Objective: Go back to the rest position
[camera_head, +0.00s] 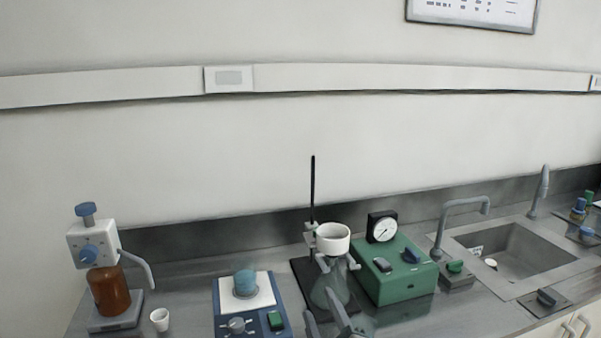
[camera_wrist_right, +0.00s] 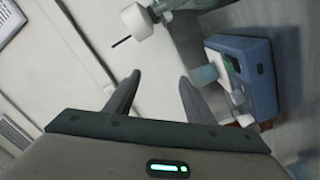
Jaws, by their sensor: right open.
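My right gripper (camera_head: 325,318) shows at the bottom of the head view, in front of the filter flask (camera_head: 328,288) and its white funnel (camera_head: 333,238). Its fingers are apart. In the right wrist view the two fingers of the right gripper (camera_wrist_right: 158,90) are spread with nothing between them. The view there is tilted, with the white funnel (camera_wrist_right: 137,22) beyond the fingers and the blue device (camera_wrist_right: 250,70) to the right. My left gripper is not in either view.
On the counter, a dispenser with a brown bottle (camera_head: 110,290), a small white cup (camera_head: 160,319) and a blue hotplate (camera_head: 228,325) stand left. A green pump (camera_head: 400,275) stands right of the flask. A sink (camera_head: 515,252) with taps is at the right.

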